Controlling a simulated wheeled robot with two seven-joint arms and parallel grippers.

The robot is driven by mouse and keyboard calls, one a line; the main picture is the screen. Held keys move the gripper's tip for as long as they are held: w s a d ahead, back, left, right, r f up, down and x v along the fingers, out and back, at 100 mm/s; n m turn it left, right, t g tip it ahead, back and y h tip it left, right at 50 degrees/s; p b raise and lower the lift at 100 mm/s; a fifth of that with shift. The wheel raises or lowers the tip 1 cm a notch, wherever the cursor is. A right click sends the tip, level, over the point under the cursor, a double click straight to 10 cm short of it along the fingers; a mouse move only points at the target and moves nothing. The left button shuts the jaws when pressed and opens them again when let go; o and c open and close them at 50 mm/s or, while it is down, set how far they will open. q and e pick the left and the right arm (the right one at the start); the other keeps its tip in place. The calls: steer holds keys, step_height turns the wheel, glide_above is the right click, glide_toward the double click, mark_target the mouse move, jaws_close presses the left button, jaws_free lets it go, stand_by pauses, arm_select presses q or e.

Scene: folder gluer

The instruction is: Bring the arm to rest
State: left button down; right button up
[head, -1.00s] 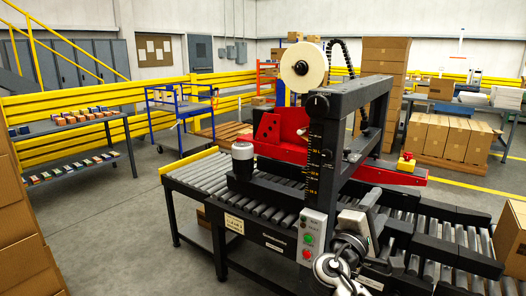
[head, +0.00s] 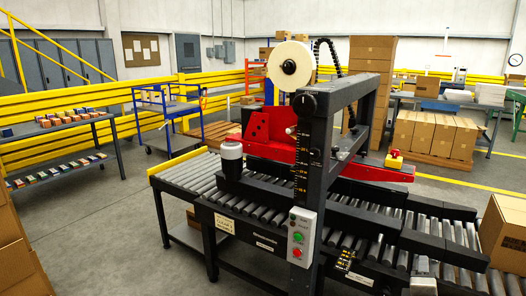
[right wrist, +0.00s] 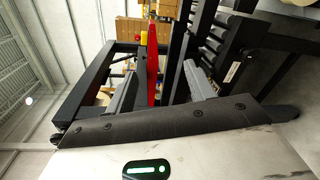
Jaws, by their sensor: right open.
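My right gripper (right wrist: 160,68) is open, with its two grey fingers apart and nothing between them in the right wrist view. In the head view only a small grey part of my right arm or gripper (head: 422,285) shows at the bottom edge, in front of the roller conveyor; the rest is cut off. The machine (head: 345,95) has a dark frame, a red head (head: 270,130) and a white roll (head: 290,66) on top. In the right wrist view dark machine frames and a red part (right wrist: 152,65) appear beyond the fingers. My left gripper is not in view.
The roller conveyor (head: 190,180) runs through the machine. A control box (head: 300,238) with green and red buttons hangs on its near side. A brown carton (head: 505,233) stands at the right. A shelf table (head: 75,128) and a blue cart (head: 170,142) stand left, with open floor between.

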steer(key=s+a+f+m+g+y, duration=0.25)
steer(key=s+a+f+y, duration=0.35)
steer(key=s+f, duration=0.6)
steer(key=s+a+f+m+g+y, duration=0.1)
steer(key=s+a+f+m+y, duration=0.15)
steer(key=s, duration=0.35)
steer(key=s+a+f+m+g+y, duration=0.1)
steer(key=s+a+f+m+y, duration=0.1)
steer(key=s+a+y, duration=0.3)
steer(key=a+m+h, duration=0.1)
steer(key=a+m, duration=0.4)
steer(key=a, duration=0.5)
steer(key=shift+s+r+m+h, duration=0.15)
steer(key=shift+m+h, duration=0.2)
steer(key=shift+m, duration=0.05)
steer(key=shift+t, duration=0.25)
